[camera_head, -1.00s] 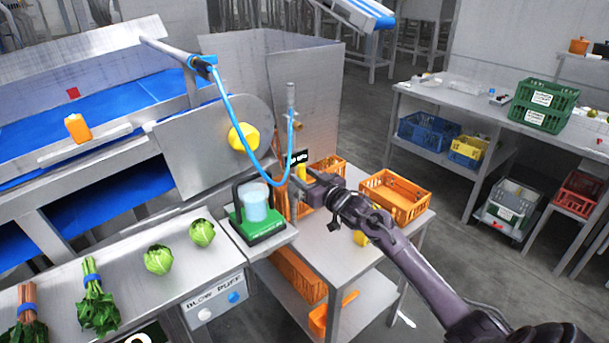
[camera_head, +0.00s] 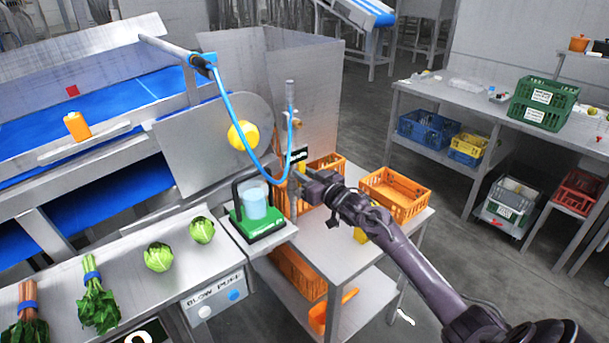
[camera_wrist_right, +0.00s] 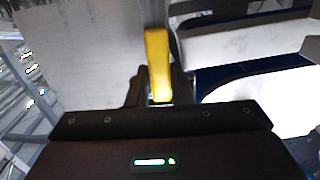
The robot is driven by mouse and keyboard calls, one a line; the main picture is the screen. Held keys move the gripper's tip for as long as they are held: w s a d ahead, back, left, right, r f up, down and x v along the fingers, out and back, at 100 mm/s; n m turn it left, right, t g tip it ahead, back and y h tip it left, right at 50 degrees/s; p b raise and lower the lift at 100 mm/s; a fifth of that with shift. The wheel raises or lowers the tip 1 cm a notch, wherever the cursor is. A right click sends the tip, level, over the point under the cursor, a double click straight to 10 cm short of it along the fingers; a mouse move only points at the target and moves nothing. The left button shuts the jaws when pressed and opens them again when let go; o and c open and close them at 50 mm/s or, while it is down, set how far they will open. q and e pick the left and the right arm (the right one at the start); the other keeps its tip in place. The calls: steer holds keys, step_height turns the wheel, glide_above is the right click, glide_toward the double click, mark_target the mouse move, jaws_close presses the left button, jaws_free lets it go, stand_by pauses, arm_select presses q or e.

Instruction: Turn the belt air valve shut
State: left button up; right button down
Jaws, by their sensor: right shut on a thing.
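The yellow valve handle (camera_wrist_right: 158,62) stands upright in the right wrist view, between the fingers of my right gripper (camera_wrist_right: 160,98). My right gripper is shut on it. In the head view my right gripper (camera_head: 302,180) is at the upright air pipe (camera_head: 290,100), just below a black label (camera_head: 299,155). There the gripper mostly hides the handle and valve body, so the handle's angle is hard to tell. My left gripper is not in view.
A blue hose (camera_head: 229,110) loops down near the pipe. A green-based device with a clear jar (camera_head: 255,205) stands close left of the gripper. Orange crates (camera_head: 396,193) sit on the steel table (camera_head: 335,245). Lettuces (camera_head: 159,257) lie on the left counter.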

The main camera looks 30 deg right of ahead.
steer(key=shift+d, duration=0.1)
steer(key=d+f+m+b, duration=0.2)
steer(key=d+f+m, duration=0.6)
steer(key=m, duration=1)
steer(key=shift+w+d+f, duration=0.15)
steer(key=shift+w+f, duration=0.15)
steer(key=shift+f, duration=0.1)
steer(key=c, duration=1.3)
jaws_free()
steer(key=shift+s, duration=0.15)
